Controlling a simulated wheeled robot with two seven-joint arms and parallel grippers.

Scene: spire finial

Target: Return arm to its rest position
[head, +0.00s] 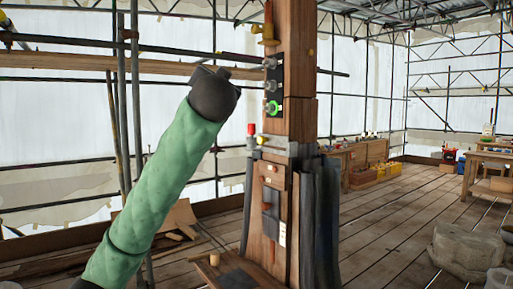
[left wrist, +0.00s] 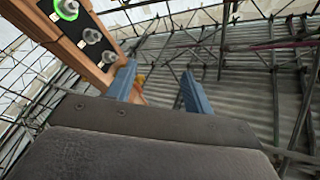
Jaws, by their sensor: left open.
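My left arm, in a green sleeve (head: 155,200), rises from the lower left in the head view. Its dark wrist (head: 212,95) is raised just left of the wooden post (head: 302,75). The fingers are mostly hidden behind the wrist there. In the left wrist view, the two blue fingers of my left gripper (left wrist: 160,85) stand apart with nothing between them. A dark panel with several knobs (head: 272,85) is on the post, one with a lit green ring (head: 272,108). The green-ringed knob also shows at the upper left of the left wrist view (left wrist: 67,8). My right gripper is not in view.
Scaffold poles (head: 122,120) and a wooden plank (head: 85,63) stand behind my left arm. A red-capped item (head: 252,130) is at a grey clamp on the post. Workbenches (head: 490,160) and stone blocks (head: 467,250) are at the right. The plank floor between is open.

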